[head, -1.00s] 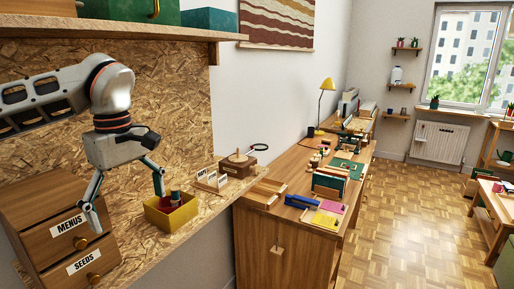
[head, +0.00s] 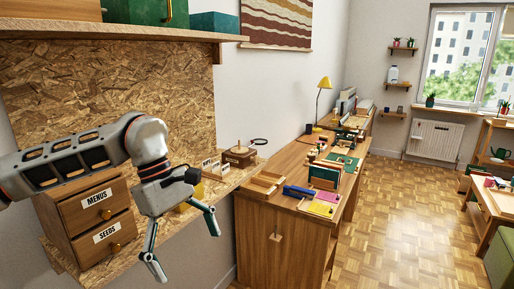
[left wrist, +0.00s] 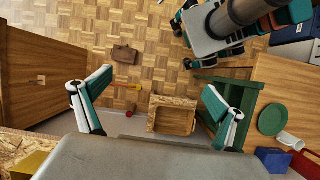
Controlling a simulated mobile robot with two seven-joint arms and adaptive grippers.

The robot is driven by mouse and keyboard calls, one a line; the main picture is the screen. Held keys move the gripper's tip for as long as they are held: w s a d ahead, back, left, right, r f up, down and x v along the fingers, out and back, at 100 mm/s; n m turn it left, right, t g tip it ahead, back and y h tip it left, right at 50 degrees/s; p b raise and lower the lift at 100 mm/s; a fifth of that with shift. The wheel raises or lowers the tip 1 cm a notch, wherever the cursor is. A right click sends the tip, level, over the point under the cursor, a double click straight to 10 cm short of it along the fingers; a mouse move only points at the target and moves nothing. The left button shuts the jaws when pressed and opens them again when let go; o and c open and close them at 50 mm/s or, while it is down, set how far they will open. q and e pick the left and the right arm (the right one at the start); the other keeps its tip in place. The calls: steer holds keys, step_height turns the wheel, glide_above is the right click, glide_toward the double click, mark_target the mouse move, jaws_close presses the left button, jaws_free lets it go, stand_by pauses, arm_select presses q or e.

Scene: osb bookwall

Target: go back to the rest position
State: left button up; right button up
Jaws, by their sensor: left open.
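My left gripper (head: 182,243) is open and empty in the head view. It hangs in front of the OSB shelf, left of the wooden desk (head: 258,222). Its two spread fingers also show in the left wrist view (left wrist: 155,105), with the floor below them and nothing between them. My right gripper is not in the head view. Part of one of my own arms or body shows at the top right of the left wrist view. The yellow bin (head: 183,207) on the shelf is mostly hidden behind my left gripper.
A wooden drawer box (head: 90,222) labelled MENUS and SEEDS stands on the shelf at left. An upper shelf (head: 120,33) runs above. The desk holds trays, a yellow lamp (head: 323,88) and several small items. The parquet floor (head: 400,215) at right is clear.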

arm_select(q)
steer(key=s+d+n+g+h, duration=0.2)
steer(key=s+d+n+h, duration=0.3)
steer(key=d, duration=0.6)
steer(key=s+d+n+g+h, duration=0.2)
steer(key=s+d+h, duration=0.3)
steer(key=d+h, duration=0.4)
steer(key=w+a+n+t+h, duration=0.1)
steer(key=w+n+t+h, duration=0.5)
steer(key=n+t, duration=0.85)
steer(key=w+a+f+n+t+y, duration=0.35)
steer(key=a+f+n+y, duration=0.3)
steer(key=f+n, duration=0.4)
steer(key=w+a+f+n+t+y, duration=0.2)
steer(key=a+f+n+t+y, duration=0.4)
steer(key=n, duration=0.7)
steer(key=s+a+f+n+g+y, duration=0.2)
steer(key=s+a+f+n+y, duration=0.1)
steer(key=f, duration=0.5)
steer(key=s+a+f+n+g+y, duration=0.3)
steer(key=s+a+f, duration=0.3)
steer(key=s+f, duration=0.3)
steer(key=s+a+f+n+g+y, duration=0.2)
steer(key=s+a+f+n, duration=0.3)
steer(key=f, duration=0.4)
steer(key=shift+s+a+f+n+y, duration=0.2)
steer(key=shift+s+a+n+y, duration=0.15)
steer(key=shift+y, duration=0.2)
